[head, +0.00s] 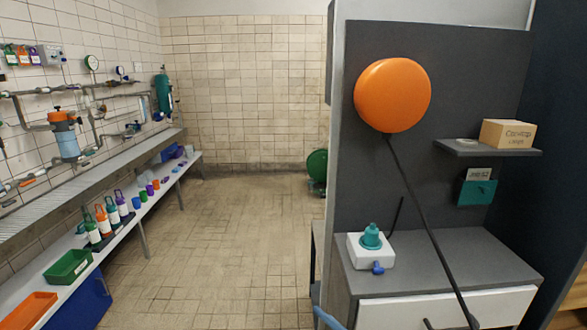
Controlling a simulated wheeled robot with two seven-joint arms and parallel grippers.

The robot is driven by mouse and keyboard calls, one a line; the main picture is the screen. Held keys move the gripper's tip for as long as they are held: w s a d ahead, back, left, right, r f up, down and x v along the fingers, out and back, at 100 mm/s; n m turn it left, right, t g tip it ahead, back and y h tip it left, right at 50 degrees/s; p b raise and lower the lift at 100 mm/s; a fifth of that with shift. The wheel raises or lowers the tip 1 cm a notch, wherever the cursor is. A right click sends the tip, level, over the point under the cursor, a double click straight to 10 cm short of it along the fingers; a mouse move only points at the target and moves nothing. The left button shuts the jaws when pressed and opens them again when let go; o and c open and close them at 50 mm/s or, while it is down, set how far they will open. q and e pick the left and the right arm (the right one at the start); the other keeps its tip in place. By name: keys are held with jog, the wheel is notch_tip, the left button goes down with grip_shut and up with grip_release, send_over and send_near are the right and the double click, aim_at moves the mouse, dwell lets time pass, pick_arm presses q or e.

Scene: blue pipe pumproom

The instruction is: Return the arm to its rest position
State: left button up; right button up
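Neither of my grippers shows in the head view, and no part of my arms can be made out for certain. The task's arm and its rest position cannot be seen here.
A grey counter (440,262) with a white drawer front stands at right, holding a white box with a teal knob (371,238). An orange disc (393,95) with a black stem rises before the dark panel. A cardboard box (508,133) sits on a shelf. The tiled floor (225,240) is clear.

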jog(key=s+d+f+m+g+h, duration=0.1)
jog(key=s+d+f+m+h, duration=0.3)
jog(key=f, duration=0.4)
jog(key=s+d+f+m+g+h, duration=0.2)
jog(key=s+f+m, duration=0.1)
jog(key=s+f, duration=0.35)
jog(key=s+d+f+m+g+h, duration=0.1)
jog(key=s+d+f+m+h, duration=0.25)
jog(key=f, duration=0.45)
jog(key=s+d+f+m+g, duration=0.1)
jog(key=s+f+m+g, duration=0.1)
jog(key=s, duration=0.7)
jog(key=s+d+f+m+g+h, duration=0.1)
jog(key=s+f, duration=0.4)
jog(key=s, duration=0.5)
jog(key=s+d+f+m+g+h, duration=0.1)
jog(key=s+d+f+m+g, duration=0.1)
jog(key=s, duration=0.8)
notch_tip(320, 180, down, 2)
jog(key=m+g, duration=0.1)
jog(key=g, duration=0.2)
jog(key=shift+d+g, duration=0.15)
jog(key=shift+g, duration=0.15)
